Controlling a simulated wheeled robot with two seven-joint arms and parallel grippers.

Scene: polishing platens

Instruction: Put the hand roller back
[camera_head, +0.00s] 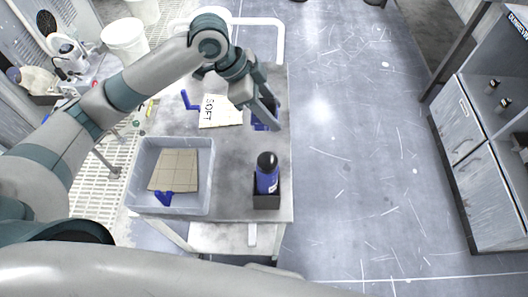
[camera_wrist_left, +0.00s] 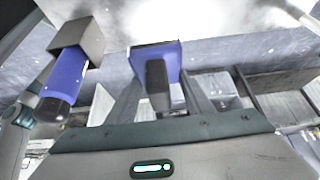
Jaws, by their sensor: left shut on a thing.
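My left gripper (camera_head: 266,118) is over the far right part of the grey work table (camera_head: 225,190). It is shut on a blue thing with a dark handle, which looks like the hand roller (camera_head: 260,127). In the left wrist view, the hand roller (camera_wrist_left: 153,58) sits between the fingers, its blue head beyond the dark handle. The gripper hides part of it in the head view. I cannot tell whether it touches the table. My right gripper is not in view.
A clear tray (camera_head: 142,175) holds a beige plate (camera_head: 175,168). A card marked SOFT (camera_head: 222,112) and a blue hooked piece (camera_head: 188,101) lie farther back. The table's middle is clear.

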